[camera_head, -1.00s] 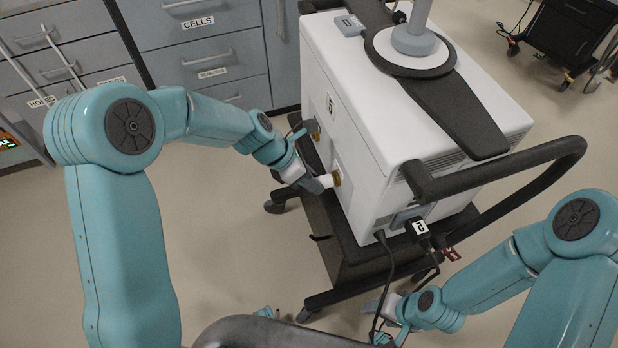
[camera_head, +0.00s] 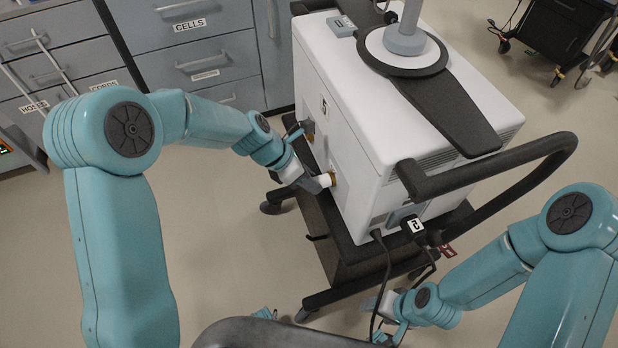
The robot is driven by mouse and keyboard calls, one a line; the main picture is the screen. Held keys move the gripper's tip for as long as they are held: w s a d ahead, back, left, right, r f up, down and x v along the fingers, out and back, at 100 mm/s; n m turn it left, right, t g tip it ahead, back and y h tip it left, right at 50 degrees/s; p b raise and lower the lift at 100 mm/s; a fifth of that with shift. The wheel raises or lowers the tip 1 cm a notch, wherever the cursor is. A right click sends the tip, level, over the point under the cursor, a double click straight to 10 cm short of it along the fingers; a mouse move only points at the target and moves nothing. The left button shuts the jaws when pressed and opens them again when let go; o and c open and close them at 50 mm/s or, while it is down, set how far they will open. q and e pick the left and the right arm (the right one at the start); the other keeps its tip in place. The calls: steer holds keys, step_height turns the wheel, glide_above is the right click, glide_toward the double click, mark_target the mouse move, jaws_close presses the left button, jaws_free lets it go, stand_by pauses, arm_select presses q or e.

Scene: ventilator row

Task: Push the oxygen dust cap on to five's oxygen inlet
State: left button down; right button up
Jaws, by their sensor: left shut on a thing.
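The ventilator marked 5 (camera_head: 345,120) is a white box on a dark wheeled cart. On its left side a small brass-coloured inlet (camera_head: 333,179) shows low down, and a second fitting (camera_head: 308,130) sits further back. My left gripper (camera_head: 318,183) is shut on a small white cap (camera_head: 325,180) at the lower inlet. The cap's end appears to be against the inlet; I cannot tell how far on it sits. My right gripper (camera_head: 385,318) is low by the cart's front, near a hanging black cable; its fingers are too small and partly hidden to judge.
The cart's black push handle (camera_head: 500,165) curves out at the front right. Black cables (camera_head: 386,270) hang from the ventilator's front. Grey drawers (camera_head: 190,50) stand behind at the left. Another dark cart (camera_head: 560,40) stands at the back right. The floor at the left is clear.

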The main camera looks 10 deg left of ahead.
arm_select(q)
steer(key=c, duration=0.7)
jaws_free()
steer(key=shift+d, duration=0.1)
steer(key=p+v, duration=0.3)
steer(key=v, duration=1.3)
steer(key=shift+r, duration=0.2)
steer(key=shift+p, duration=0.3)
